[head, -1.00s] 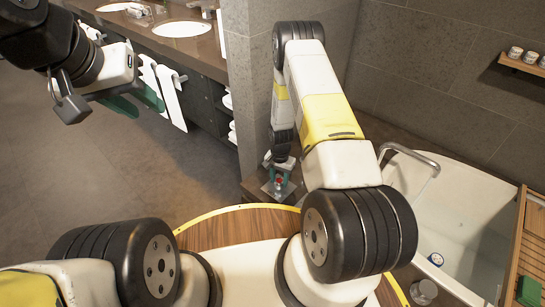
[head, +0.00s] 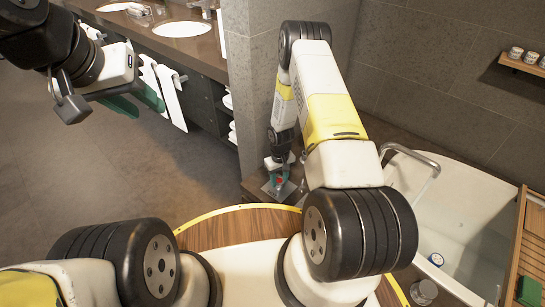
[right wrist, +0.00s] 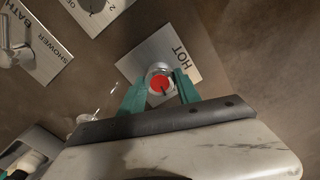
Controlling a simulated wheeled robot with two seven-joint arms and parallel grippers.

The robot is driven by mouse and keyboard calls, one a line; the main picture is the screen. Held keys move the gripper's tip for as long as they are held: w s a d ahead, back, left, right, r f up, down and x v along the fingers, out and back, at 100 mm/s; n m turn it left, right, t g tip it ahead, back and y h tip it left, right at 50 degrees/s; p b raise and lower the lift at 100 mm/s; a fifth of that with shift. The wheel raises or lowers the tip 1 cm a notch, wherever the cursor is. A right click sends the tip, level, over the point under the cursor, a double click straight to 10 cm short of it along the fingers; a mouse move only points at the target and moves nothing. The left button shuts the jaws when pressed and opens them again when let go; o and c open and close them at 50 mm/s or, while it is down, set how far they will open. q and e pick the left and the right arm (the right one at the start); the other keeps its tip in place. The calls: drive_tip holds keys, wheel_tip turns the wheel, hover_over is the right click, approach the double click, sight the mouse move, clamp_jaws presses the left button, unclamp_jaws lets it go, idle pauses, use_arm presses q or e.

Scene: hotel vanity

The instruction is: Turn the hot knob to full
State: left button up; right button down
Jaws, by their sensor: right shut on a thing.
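The hot knob (right wrist: 159,83) has a red face with a small dark mark and a metal rim. It sits on a pale square plate (right wrist: 190,73) lettered HOT. My right gripper (right wrist: 160,88) has its green fingers on both sides of the knob and is shut on it. In the head view the red knob face (head: 280,181) shows small between the fingers of my right gripper (head: 278,178). My left gripper (head: 136,101) is open and empty, with its green fingers apart, raised at the upper left.
Plates lettered BATH/SHOWER (right wrist: 32,45) and one with a round dial (right wrist: 96,8) lie near the hot plate. A bathtub (head: 455,215) with a faucet (head: 412,160) stands at right. The vanity counter (head: 205,50) is at the back.

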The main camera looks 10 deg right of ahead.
sight(279, 180)
drive_tip(key=shift+n, duration=1.1)
drive_tip(key=c, duration=0.9)
unclamp_jaws()
drive_tip(key=shift+o, duration=0.2)
drive_tip(key=shift+r, duration=3.9)
